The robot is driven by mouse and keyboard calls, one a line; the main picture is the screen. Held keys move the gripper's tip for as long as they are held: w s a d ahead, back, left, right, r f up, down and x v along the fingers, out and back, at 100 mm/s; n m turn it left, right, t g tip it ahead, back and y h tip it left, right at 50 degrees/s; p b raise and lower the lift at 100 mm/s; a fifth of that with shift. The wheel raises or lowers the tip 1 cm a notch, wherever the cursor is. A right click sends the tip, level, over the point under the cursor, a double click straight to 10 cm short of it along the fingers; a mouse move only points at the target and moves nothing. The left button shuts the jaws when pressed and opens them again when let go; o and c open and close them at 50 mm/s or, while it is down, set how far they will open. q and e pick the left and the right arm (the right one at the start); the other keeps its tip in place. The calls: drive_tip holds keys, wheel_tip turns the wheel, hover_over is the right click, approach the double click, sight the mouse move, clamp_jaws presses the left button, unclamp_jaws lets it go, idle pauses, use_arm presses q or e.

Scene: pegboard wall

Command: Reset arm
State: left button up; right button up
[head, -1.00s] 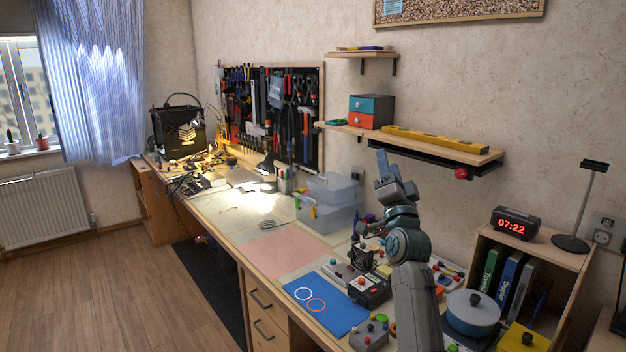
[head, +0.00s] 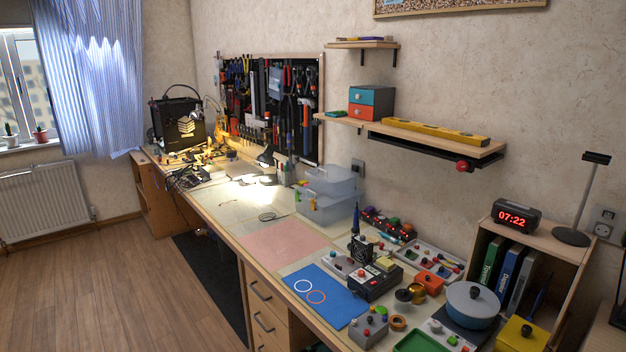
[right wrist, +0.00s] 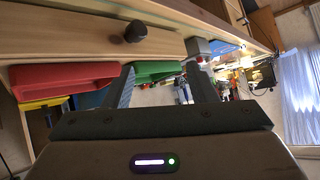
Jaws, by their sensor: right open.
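My right gripper (right wrist: 160,90) shows in the right wrist view, with its two fingers spread apart and nothing between them. Beyond the fingers are a wooden surface with a dark round knob (right wrist: 135,31), a red bin (right wrist: 62,77) and a green bin (right wrist: 155,71). Neither of my grippers shows in the head view now. My left gripper is not visible in any current view.
In the head view, the workbench holds a blue mat (head: 326,296), a pink mat (head: 282,242), a blue pot (head: 472,308) and several small devices. A shelf (head: 440,141) with a yellow level (head: 430,132) hangs above. Wooden floor (head: 130,285) is clear at left.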

drive_tip(key=s+d+f+n+g+h, duration=0.1)
drive_tip(key=s+f+g, duration=0.1)
drive_tip(key=s, duration=0.6)
drive_tip(key=s+d+f+n+g, duration=0.1)
drive_tip(key=s+g, duration=0.2)
drive_tip(key=s, duration=0.5)
drive_tip(key=s+d+f+n+g+h, duration=0.1)
drive_tip(key=s+d+f+g, duration=0.1)
drive_tip(key=s, duration=0.6)
wheel_tip(320, 180, down, 32)
drive_tip(key=d+g, duration=0.1)
drive_tip(key=d, duration=0.1)
drive_tip(key=s+d+f+g, duration=0.1)
drive_tip(key=s+f, duration=1.6)
drive_tip(key=s, duration=0.1)
drive_tip(key=shift+d+f+m, duration=0.25)
drive_tip(key=shift+f+m, duration=0.1)
drive_tip(key=shift+m, duration=0.05)
